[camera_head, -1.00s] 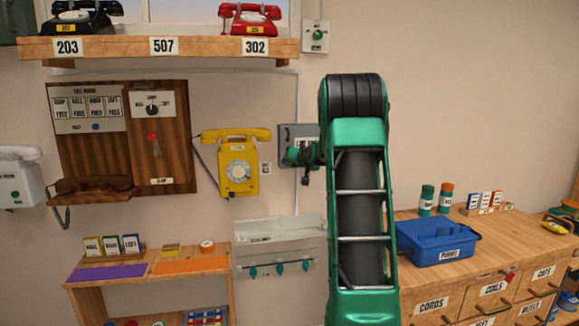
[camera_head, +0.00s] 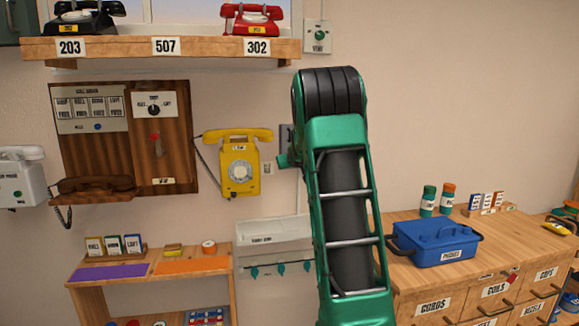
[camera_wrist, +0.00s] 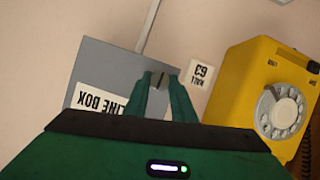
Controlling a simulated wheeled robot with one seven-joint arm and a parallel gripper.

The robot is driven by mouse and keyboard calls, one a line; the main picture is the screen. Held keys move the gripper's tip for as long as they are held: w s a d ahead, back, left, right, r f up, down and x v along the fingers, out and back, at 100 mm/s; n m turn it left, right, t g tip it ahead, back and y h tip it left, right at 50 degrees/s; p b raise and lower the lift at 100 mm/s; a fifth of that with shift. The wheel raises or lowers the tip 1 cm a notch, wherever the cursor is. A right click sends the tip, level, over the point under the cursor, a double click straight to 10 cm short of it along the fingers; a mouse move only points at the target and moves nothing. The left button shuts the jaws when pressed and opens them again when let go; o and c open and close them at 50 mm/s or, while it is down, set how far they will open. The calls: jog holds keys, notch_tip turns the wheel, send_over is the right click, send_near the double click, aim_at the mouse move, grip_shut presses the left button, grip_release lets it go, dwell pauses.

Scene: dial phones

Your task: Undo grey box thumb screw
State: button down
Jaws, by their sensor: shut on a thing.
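The grey box (camera_wrist: 120,70), labelled "LINE BOX", is on the wall and appears upside down in the wrist view. In the head view only its left edge (camera_head: 286,138) shows beside my arm. My gripper (camera_wrist: 161,80) is over the box's face, its two green fingers close together. It is shut on a small dark piece, the thumb screw (camera_wrist: 157,78), mostly hidden between the fingertips. I cannot tell how far the screw is turned. In the head view my arm hides most of the gripper.
The yellow dial phone (camera_head: 239,165) hangs close left of the box; it also shows at right in the wrist view (camera_wrist: 265,90). A small wall plate (camera_wrist: 201,73) is between them. A white tray with green hooks (camera_head: 274,240) is below. A blue case (camera_head: 437,243) stands on the right-hand cabinet.

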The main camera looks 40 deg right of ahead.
jog(key=shift+w+a+f, duration=0.1)
jog(key=shift+a+f, duration=0.1)
jog(key=shift+f, duration=0.15)
jog(key=c, duration=1.6)
grip_release()
jog(key=shift+o, duration=0.6)
jog(key=shift+d+r, duration=0.1)
jog(key=shift+r, duration=0.15)
jog(key=v, duration=1)
jog(key=shift+s+a, duration=0.2)
jog(key=shift+s, duration=0.05)
jog(key=s+a+f+g+y, duration=0.2)
jog(key=s+a+f, duration=0.3)
jog(key=s+a, duration=0.5)
jog(key=s+a+f+m+g+y, duration=0.1)
jog(key=s+a+f+g+y, duration=0.2)
jog(key=s+a, duration=0.7)
jog(key=s+a+f+g+y, duration=0.3)
jog(key=s+a+f+g, duration=0.3)
jog(key=s, duration=1.4)
jog(key=a+f, duration=0.3)
jog(key=a, duration=0.2)
jog(key=shift+s+m, duration=0.2)
jog(key=shift+m, duration=0.1)
